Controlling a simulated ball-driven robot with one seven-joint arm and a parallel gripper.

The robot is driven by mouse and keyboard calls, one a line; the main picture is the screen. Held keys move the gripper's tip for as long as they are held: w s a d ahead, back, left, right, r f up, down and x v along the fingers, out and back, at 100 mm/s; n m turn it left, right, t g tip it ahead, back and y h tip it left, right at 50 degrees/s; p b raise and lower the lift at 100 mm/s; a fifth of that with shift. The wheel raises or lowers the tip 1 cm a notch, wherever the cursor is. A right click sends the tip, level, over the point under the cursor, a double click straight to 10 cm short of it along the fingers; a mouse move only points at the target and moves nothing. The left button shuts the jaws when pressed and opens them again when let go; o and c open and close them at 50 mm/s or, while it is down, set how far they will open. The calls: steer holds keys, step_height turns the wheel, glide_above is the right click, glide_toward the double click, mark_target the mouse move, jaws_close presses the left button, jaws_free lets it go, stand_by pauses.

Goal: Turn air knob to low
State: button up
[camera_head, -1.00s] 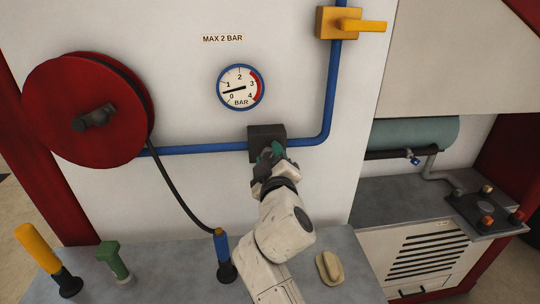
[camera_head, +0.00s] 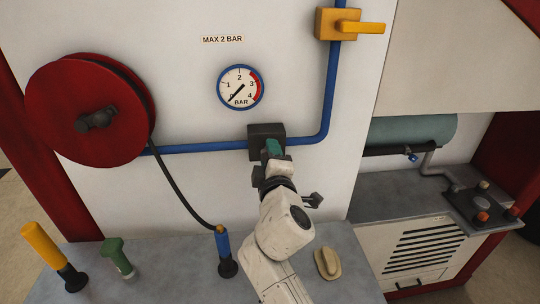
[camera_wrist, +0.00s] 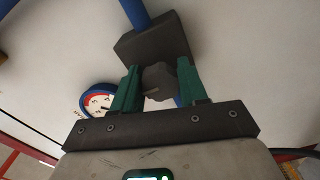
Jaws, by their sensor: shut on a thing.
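The air knob (camera_wrist: 158,82) is a dark lobed knob on the front of a dark grey block (camera_head: 262,131) on the blue pipe. My gripper (camera_head: 272,150) is at the block, its green fingers on either side of the knob in the wrist view (camera_wrist: 160,88). It is shut on the knob. In the head view the fingers and wrist hide the knob. The round pressure gauge (camera_head: 240,87) above has a blue and red rim, and its needle points down-left, at about 0. The gauge also shows partly in the wrist view (camera_wrist: 100,103).
A red hose reel (camera_head: 85,110) is at left and a yellow valve handle (camera_head: 362,27) at upper right. On the grey bench stand a yellow-black handle (camera_head: 45,248), a green one (camera_head: 113,255) and a blue one (camera_head: 223,250). A beige piece (camera_head: 328,264) lies right of my arm.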

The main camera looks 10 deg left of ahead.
steer(key=shift+d+f, duration=0.15)
steer(key=shift+f, duration=0.15)
steer(key=o, duration=1)
steer(key=shift+r, duration=0.2)
steer(key=shift+o, duration=0.2)
steer(key=v, duration=1)
steer(key=shift+s+b, duration=0.35)
steer(key=shift+b, duration=0.05)
